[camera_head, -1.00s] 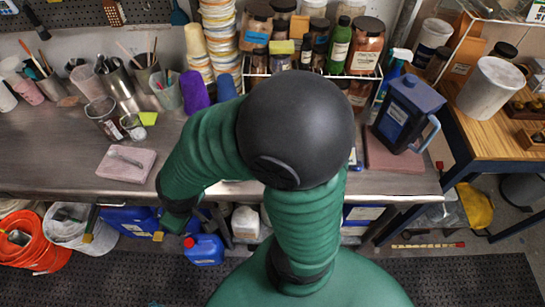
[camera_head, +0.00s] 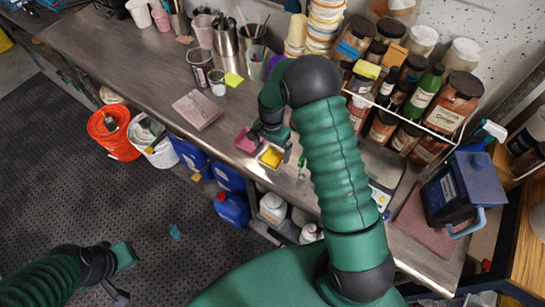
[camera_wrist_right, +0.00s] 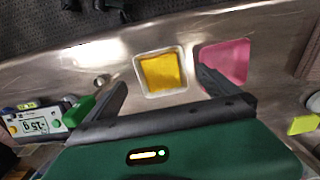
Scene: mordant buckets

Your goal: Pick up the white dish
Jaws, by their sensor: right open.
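The white dish (camera_wrist_right: 166,92) is a small square tray with yellow powder in it, lying on the metal bench; in the head view it (camera_head: 264,165) sits near the bench's front edge. My right gripper (camera_wrist_right: 162,84) is open and empty. Its two dark fingers are spread either side of the dish in the wrist view, apart from it, the right one overlapping a pink dish. In the head view my right gripper (camera_head: 268,134) is just behind the dish, partly hidden by my arm. My left gripper (camera_head: 120,275) is low at the left over the floor mat, its jaws unclear.
The pink dish (camera_wrist_right: 230,58) sits close beside the white one. A scale (camera_wrist_right: 35,122) with a lit display is at the left of the wrist view. A jar rack (camera_head: 420,115), a blue jug (camera_head: 460,190) and a pink slab (camera_head: 197,109) stand on the bench. Buckets (camera_head: 115,138) are below.

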